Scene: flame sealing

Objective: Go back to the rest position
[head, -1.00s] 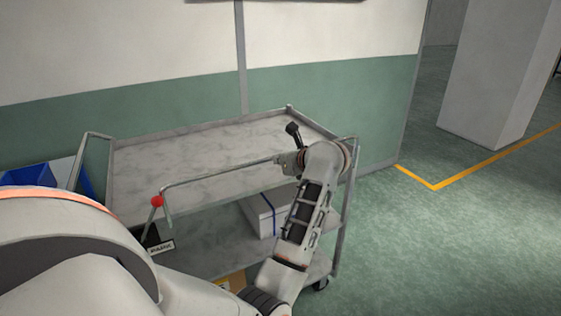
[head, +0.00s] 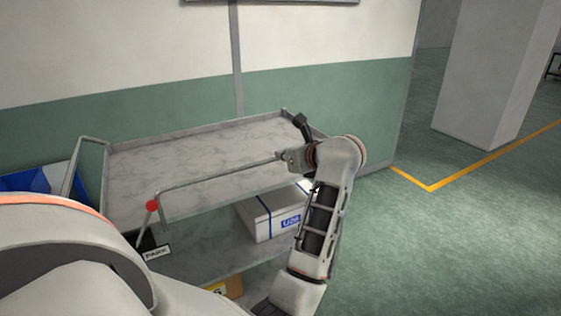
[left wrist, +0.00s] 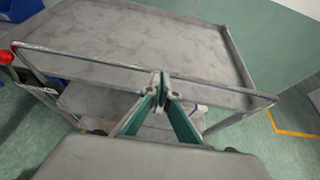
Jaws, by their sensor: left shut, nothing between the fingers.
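My left gripper (head: 284,158) is at the front handle bar of a grey metal cart (head: 190,160). Its arm comes up from the bottom of the head view and bends at the wrist. In the left wrist view the gripper (left wrist: 163,78) has its two fingertips together, with nothing held. The handle bar (left wrist: 95,62) crosses right at the fingertips in that view; I cannot tell whether they touch it. My right gripper is not in view.
The cart's top shelf is bare. A white box with blue straps (head: 272,216) and a black sign (head: 155,250) are lower down. A red knob (head: 152,205) sits at the handle's left end. Blue bins (head: 40,180) stand left. Floor (head: 440,250) at right is clear.

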